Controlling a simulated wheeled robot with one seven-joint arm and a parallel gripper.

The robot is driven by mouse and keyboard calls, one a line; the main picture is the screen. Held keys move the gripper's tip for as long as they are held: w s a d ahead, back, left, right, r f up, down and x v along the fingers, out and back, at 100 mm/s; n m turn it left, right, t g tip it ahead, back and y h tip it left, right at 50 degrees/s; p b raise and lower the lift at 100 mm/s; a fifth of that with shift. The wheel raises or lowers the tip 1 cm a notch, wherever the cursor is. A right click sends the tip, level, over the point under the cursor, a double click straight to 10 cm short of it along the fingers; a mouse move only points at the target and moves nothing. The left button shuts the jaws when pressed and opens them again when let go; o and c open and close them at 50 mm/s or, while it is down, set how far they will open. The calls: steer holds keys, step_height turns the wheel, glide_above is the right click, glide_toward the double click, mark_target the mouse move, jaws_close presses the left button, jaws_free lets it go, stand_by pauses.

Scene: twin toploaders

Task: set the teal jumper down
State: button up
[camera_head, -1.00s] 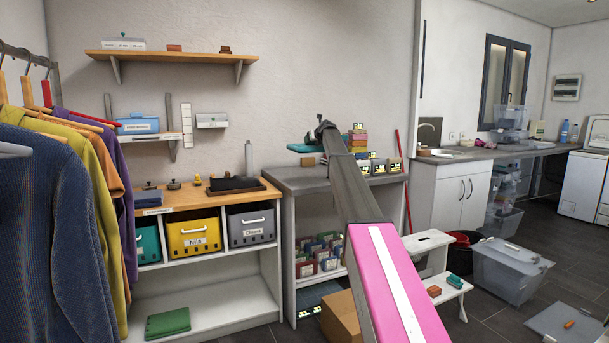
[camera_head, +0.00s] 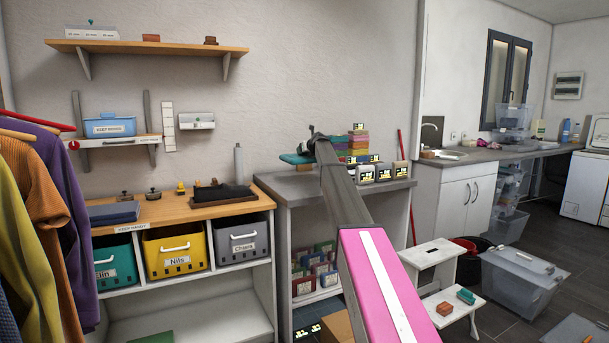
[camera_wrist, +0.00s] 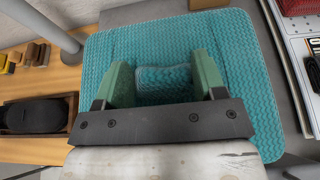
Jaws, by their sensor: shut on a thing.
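The teal jumper (camera_head: 295,158) is folded into a flat pad. In the head view it shows beside my gripper (camera_head: 316,141), over the back left part of the grey worktop (camera_head: 300,187), and seems a little above it. In the wrist view the jumper (camera_wrist: 225,60) spreads wide under my gripper (camera_wrist: 165,85). The two green fingers are shut on a raised fold in its middle. The underside of the jumper is hidden, and my arm covers part of the worktop in the head view.
A wooden-topped unit (camera_head: 170,208) with a dark tray (camera_head: 222,194) and a grey upright roll (camera_head: 239,163) stands to the left. Coloured stacks (camera_head: 358,143) and labelled boxes (camera_head: 382,173) sit at the worktop's back right. The worktop's front left is bare.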

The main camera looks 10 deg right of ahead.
step_height(320, 180, down, 12)
steer(key=shift+r, duration=0.2)
steer(key=shift+f, duration=0.1)
stand_by(0.3)
steer(key=o, duration=1.1)
